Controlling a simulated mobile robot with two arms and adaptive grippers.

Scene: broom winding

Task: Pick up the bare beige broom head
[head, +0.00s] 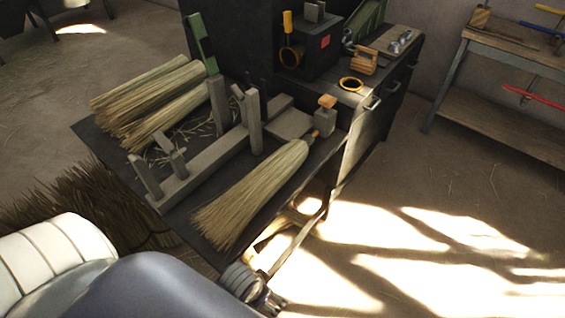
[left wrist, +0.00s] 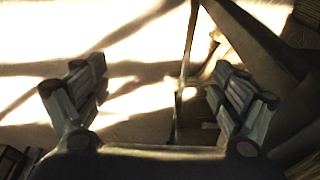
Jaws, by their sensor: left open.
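A beige broom head (head: 252,190) lies on the dark bench (head: 290,197) near its front edge. Its bristles fan toward the lower left and its narrow end points to the upper right. My left gripper (head: 262,297) is at the bottom of the head view, off the bench's front edge and apart from the broom head. In the left wrist view, its two fingers (left wrist: 157,88) are spread with nothing between them. The broom head is not clearly visible there. My right gripper is not in view.
Several beige bristle bundles (head: 150,97) lie at the back left of the bench. A grey wooden fixture with upright posts (head: 210,160) stands between them and the broom head. Sunlit floor is open at right.

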